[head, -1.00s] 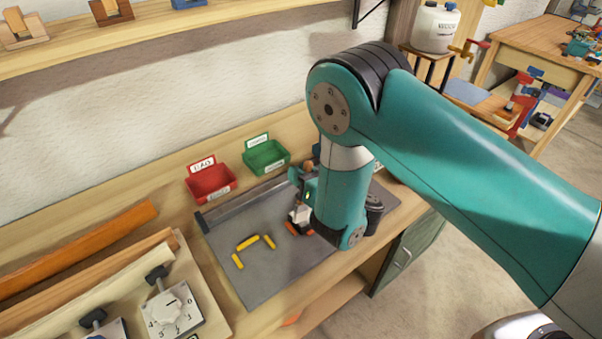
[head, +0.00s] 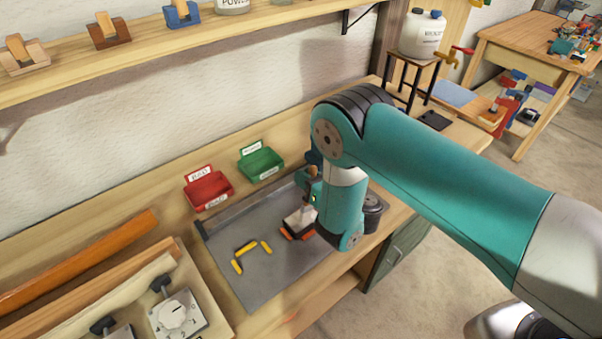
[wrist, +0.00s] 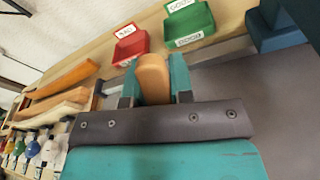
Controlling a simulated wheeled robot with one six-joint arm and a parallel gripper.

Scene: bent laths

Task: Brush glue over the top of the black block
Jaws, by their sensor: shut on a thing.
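My gripper (wrist: 155,72) is shut on the tan, rounded handle of the brush (wrist: 153,80), which sits between the two teal fingers in the wrist view. In the head view my gripper (head: 310,192) is partly hidden by my arm. The brush's pale head (head: 299,216) points down over the grey mat. The black block (head: 297,230) shows as a small dark shape right below the brush head, with orange pieces beside it. The brush head looks very close to the block's top; I cannot tell whether they touch. The block is hidden in the wrist view.
Yellow pieces (head: 246,247) lie on the grey mat (head: 262,285) left of the block. A red bin (head: 208,190) and a green bin (head: 262,166) stand behind. A board with a dial (head: 178,315) is at the lower left. The mat's front area is clear.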

